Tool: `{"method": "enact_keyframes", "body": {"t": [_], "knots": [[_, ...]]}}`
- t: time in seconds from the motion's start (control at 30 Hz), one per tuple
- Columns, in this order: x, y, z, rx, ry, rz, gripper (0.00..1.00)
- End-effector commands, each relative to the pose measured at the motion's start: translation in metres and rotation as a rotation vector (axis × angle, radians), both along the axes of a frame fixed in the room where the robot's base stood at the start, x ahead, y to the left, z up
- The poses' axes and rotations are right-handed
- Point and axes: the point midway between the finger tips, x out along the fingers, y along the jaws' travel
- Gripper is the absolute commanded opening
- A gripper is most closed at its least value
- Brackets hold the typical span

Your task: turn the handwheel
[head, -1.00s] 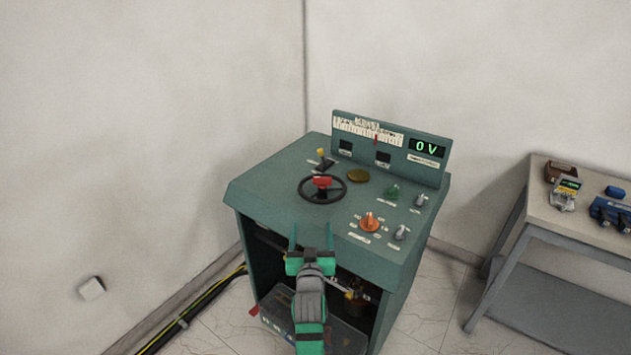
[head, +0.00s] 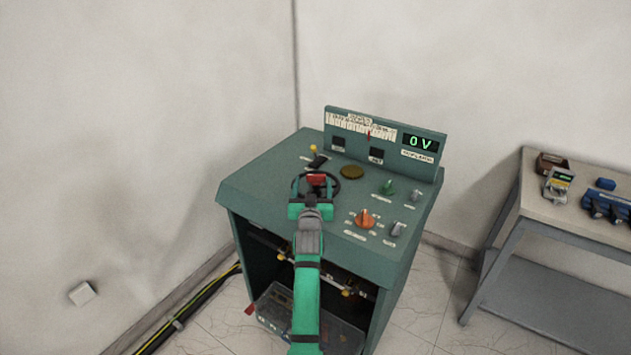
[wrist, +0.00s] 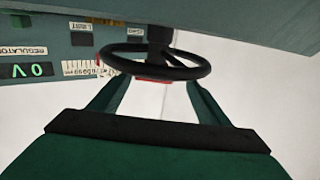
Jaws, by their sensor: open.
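The black handwheel (head: 339,187) with a red centre sits on the sloping top of the green control console (head: 262,180). It also shows in the wrist view (wrist: 108,60), which is turned upside down, as a black ring with spokes. My gripper (head: 312,188) is at the near side of the wheel, with its green fingers spread. In the wrist view, my open gripper (wrist: 157,84) has one finger towards each side of the wheel's rim. Whether the fingers touch the rim I cannot tell. My gripper hides the wheel's near part in the head view.
The console's display (head: 420,141) reads 0 V. An orange knob (head: 365,219), a green knob (head: 388,187) and grey knobs lie right of the wheel. A yellow-tipped lever (head: 314,150) stands behind it. A grey table (head: 540,210) with devices stands at the right.

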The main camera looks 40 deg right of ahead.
Motion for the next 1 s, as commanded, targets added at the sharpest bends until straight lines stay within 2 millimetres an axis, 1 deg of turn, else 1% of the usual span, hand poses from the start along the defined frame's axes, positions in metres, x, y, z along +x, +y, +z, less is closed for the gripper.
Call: {"method": "enact_keyframes", "body": {"t": [0.03, 0.1, 0.2, 0.43, 0.57, 0.6, 0.67, 0.7, 0.77, 0.8, 0.83, 1.0], "knots": [[0.003, -0.007, 0.000, 0.001, 0.002, -0.004, 0.70], [0.007, -0.013, 0.000, 0.000, 0.000, -0.007, 0.70], [0.010, -0.018, 0.000, 0.001, 0.001, -0.009, 0.70], [0.014, -0.020, 0.000, 0.000, 0.000, -0.008, 0.70], [0.015, -0.018, 0.000, 0.000, 0.000, -0.005, 0.70], [0.016, -0.016, 0.000, 0.000, 0.000, -0.003, 0.66], [0.018, -0.012, 0.000, 0.000, 0.000, 0.001, 0.51], [0.019, -0.011, 0.000, 0.000, 0.000, 0.003, 0.42], [0.020, -0.009, 0.000, 0.000, 0.000, 0.005, 0.27], [0.020, -0.009, 0.000, 0.000, 0.000, 0.005, 0.18], [0.020, -0.010, -0.001, 0.001, 0.001, 0.005, 0.11], [0.018, -0.012, -0.001, 0.001, 0.001, 0.002, 0.11]]}}
